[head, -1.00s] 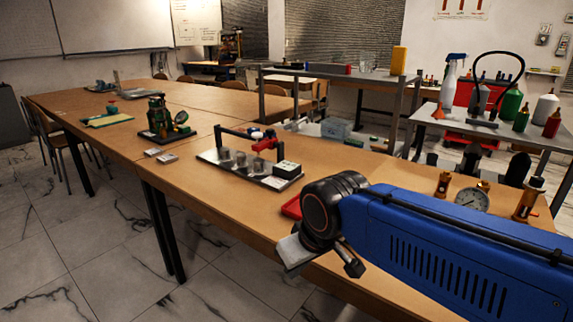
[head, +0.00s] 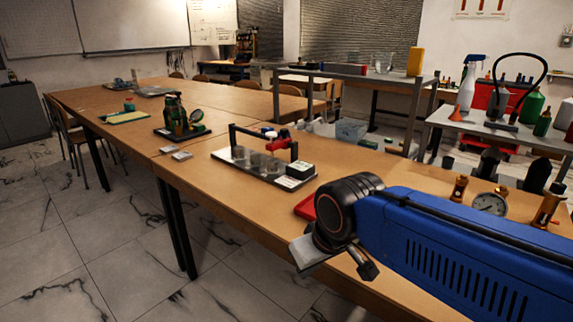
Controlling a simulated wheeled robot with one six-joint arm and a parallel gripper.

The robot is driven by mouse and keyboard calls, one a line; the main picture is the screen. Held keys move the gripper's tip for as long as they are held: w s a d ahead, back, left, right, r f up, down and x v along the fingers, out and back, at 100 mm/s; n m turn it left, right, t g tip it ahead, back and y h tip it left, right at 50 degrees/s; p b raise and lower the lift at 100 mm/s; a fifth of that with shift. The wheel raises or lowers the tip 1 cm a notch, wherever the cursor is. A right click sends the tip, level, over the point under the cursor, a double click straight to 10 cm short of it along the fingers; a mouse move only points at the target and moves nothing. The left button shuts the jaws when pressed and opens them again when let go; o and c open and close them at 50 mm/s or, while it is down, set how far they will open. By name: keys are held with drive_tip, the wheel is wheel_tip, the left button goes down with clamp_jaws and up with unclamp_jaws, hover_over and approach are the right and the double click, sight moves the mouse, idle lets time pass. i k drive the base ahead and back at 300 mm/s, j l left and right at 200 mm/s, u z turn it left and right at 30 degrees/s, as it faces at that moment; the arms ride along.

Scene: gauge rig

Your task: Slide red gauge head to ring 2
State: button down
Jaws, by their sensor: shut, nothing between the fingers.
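The gauge rig (head: 226,158) stands on the near wooden table, left of my arm in the head view. A dark rail (head: 252,132) runs between two posts above its base plate. The red gauge head (head: 282,143) sits on the rail near its right post. Below the rail stand grey round cups or rings (head: 255,161) in a row; their numbers are too small to read. My blue arm reaches in from the right, with its black wrist joint right of and nearer than the rig. Nothing touches the red head.
A red tray (head: 305,207) lies partly hidden behind my wrist. A green device (head: 180,117) stands farther left. A dial gauge (head: 489,204) and brass fittings stand behind my arm. Table between rig and green device is mostly clear.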

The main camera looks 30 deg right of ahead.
sight(281, 142)
drive_tip(key=i+j, duration=0.45)
drive_tip(key=j, duration=0.15)
drive_tip(key=i+j, duration=0.5)
drive_tip(key=i+j+z, duration=0.2)
drive_tip(key=i+j, duration=0.15)
drive_tip(key=j, duration=0.25)
drive_tip(key=i+j+z, duration=0.15)
drive_tip(key=j, duration=0.15)
drive_tip(key=i+j+z, duration=0.1)
drive_tip(key=j, duration=0.2)
drive_tip(key=i+j+z, duration=0.1)
drive_tip(key=j, duration=0.25)
drive_tip(key=i+z, duration=0.1)
drive_tip(key=z, duration=1.7)
